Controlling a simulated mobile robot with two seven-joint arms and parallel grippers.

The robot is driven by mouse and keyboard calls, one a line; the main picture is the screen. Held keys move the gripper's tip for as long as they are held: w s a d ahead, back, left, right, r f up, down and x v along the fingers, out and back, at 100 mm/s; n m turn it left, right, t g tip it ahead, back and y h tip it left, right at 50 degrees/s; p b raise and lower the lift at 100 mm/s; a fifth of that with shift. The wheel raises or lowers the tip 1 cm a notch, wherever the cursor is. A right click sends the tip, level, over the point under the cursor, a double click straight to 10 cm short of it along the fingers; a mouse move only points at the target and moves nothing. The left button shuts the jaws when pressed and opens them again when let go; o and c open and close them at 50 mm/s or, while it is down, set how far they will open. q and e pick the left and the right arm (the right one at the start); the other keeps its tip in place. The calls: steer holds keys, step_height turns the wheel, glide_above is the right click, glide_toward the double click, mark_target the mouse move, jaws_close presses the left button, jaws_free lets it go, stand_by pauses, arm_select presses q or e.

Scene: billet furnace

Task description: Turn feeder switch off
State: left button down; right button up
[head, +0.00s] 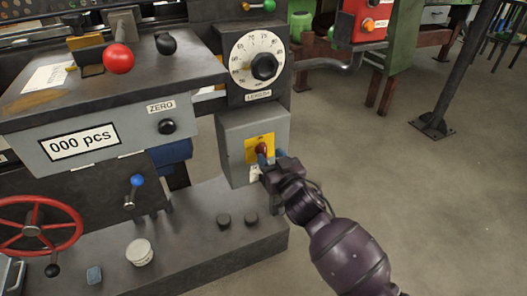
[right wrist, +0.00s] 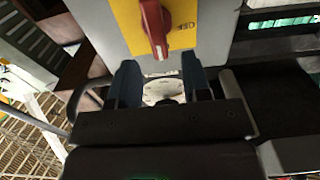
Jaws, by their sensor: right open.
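The feeder switch is a red rotary handle (head: 262,149) on a yellow plate (head: 251,152), on the front of a grey box (head: 229,137). In the right wrist view the red handle (right wrist: 154,28) is at the top, with its white-marked end pointing down, on the yellow plate (right wrist: 186,22). My right gripper (head: 271,160) is at the front of the box, close to the handle. In the right wrist view its two blue fingertips (right wrist: 161,78) are apart, below the handle's end, with nothing between them. My left gripper is not seen.
A dial (head: 256,64) with a black knob is above the switch box. To the left are a counter panel (head: 79,146), a red ball knob (head: 118,58) and a red handwheel (head: 34,229). Open floor lies to the right, with a dark post (head: 457,70).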

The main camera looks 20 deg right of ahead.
mark_target(265, 150)
steer(key=w, duration=0.3)
steer(key=shift+w+f+b, duration=0.1)
steer(key=shift+w+b, duration=0.15)
steer(key=shift+b, duration=0.1)
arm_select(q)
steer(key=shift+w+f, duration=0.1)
arm_select(e)
steer(key=shift+w, duration=0.25)
steer(key=shift+c, duration=0.2)
jaws_close()
